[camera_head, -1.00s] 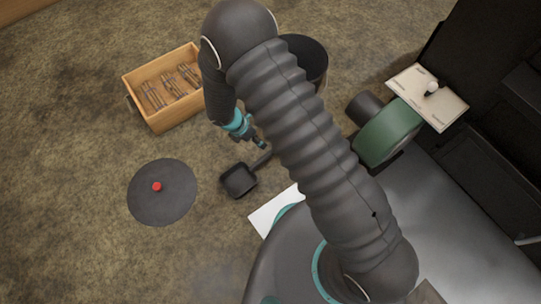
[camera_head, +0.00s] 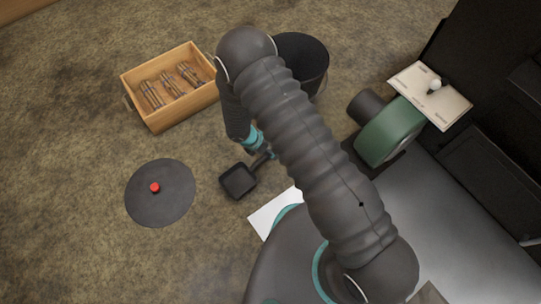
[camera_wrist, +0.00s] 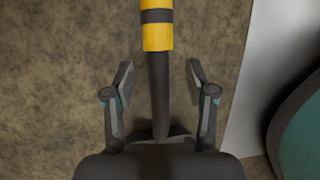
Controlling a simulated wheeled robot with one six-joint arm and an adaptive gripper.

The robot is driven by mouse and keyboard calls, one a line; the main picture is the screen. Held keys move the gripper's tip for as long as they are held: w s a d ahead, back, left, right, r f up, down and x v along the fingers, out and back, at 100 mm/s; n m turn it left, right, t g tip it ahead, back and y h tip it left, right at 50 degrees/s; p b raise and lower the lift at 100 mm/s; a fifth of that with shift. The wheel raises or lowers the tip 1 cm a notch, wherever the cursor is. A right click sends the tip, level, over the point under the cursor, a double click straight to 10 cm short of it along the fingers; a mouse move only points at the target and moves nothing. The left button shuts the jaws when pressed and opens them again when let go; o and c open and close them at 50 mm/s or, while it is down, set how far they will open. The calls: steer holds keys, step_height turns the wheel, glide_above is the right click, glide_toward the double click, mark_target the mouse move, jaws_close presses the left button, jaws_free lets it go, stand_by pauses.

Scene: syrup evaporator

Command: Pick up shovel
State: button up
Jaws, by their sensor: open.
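The shovel (camera_head: 238,181) lies on the ground in the head view, its dark square scoop showing left of my base and its handle running up and right under my arm. In the wrist view, the shovel's dark shaft (camera_wrist: 159,85) with a yellow and black banded grip (camera_wrist: 157,28) passes between my fingers. My gripper (camera_wrist: 160,78) is open, one finger on each side of the shaft, with gaps on both sides. In the head view my gripper (camera_head: 265,152) is near the handle, partly hidden by my arm.
A wooden crate (camera_head: 162,124) with bundled sticks stands at upper left. A dark round disc (camera_head: 160,208) with a red knob (camera_head: 155,187) lies at left. A dark bucket (camera_head: 305,58) stands behind my arm. A green drum (camera_head: 388,132) and a white sheet (camera_head: 270,212) are nearby.

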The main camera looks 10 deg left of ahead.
steer(key=shift+x, duration=1.3)
steer(key=shift+a, duration=0.1)
jaws_close()
steer(key=shift+r, duration=0.1)
